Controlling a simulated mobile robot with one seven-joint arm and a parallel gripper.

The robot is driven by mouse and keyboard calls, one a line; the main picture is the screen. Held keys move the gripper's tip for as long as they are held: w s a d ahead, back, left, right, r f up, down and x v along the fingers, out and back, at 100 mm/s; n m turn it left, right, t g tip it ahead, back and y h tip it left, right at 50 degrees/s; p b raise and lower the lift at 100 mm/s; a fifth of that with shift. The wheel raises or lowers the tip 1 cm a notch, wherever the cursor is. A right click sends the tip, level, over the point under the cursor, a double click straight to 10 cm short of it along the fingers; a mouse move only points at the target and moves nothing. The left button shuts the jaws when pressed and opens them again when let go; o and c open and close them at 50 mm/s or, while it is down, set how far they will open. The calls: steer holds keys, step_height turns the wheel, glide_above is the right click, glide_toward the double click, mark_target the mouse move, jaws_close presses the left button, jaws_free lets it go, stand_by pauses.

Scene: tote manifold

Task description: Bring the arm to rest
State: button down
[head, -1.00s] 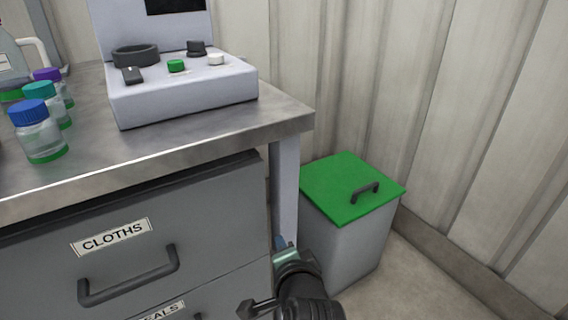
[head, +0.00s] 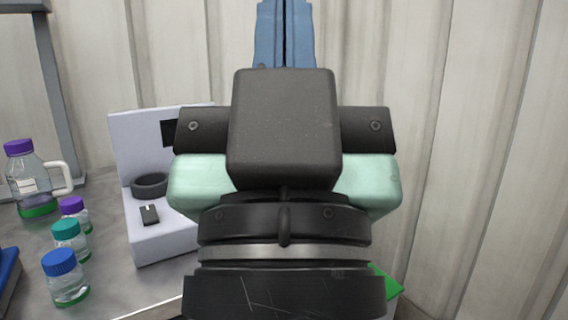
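My gripper (head: 284,32) is raised large in front of the head camera, pointing up. Its two blue fingers stand side by side with only a thin dark line between them, and nothing shows held in them. The top of the fingers reaches the upper edge of the picture. The dark and mint-green wrist hides the middle of the scene, including most of the bench's right part.
On the metal bench (head: 110,285) at left stand a white device (head: 160,238), a jug with a purple cap (head: 36,180), and bottles with purple (head: 74,212), teal (head: 70,240) and blue (head: 66,278) caps. A green bin lid (head: 388,283) peeks out at lower right. Corrugated wall stands behind.

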step_height(320, 180, up, 33)
steer(key=p, duration=3)
steer(key=shift+p, duration=0.4)
steer(key=shift+w+a, duration=0.1)
